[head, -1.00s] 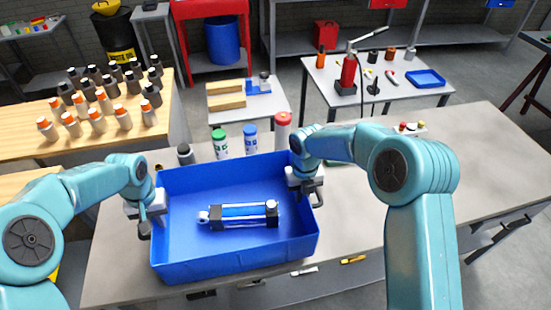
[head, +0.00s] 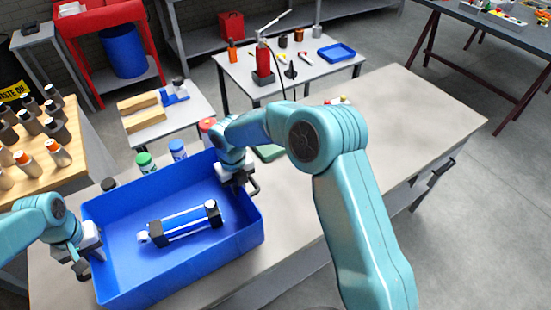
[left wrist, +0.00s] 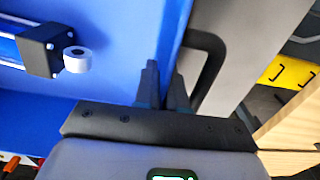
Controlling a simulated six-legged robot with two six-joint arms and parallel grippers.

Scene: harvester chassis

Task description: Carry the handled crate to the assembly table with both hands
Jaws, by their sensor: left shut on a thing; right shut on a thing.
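The blue handled crate (head: 185,272) is in the lower left of the head view, held level over the near part of a grey-topped bench. A cylinder with black end blocks (head: 182,222) lies inside it and also shows in the left wrist view (left wrist: 38,50). My left gripper (head: 84,266) is shut on the crate's left handle; the left wrist view shows its fingers (left wrist: 163,88) at the crate wall beside the black handle (left wrist: 207,70). My right gripper (head: 246,184) is shut on the right handle. I cannot tell whether the crate's underside touches the bench.
The grey bench (head: 400,110) is clear to the right. Capped bottles (head: 145,162) stand behind the crate. A wooden table with several bottles (head: 50,150) is at left. A small table with a red tool (head: 263,65) is behind. Another dark table (head: 500,22) stands far right.

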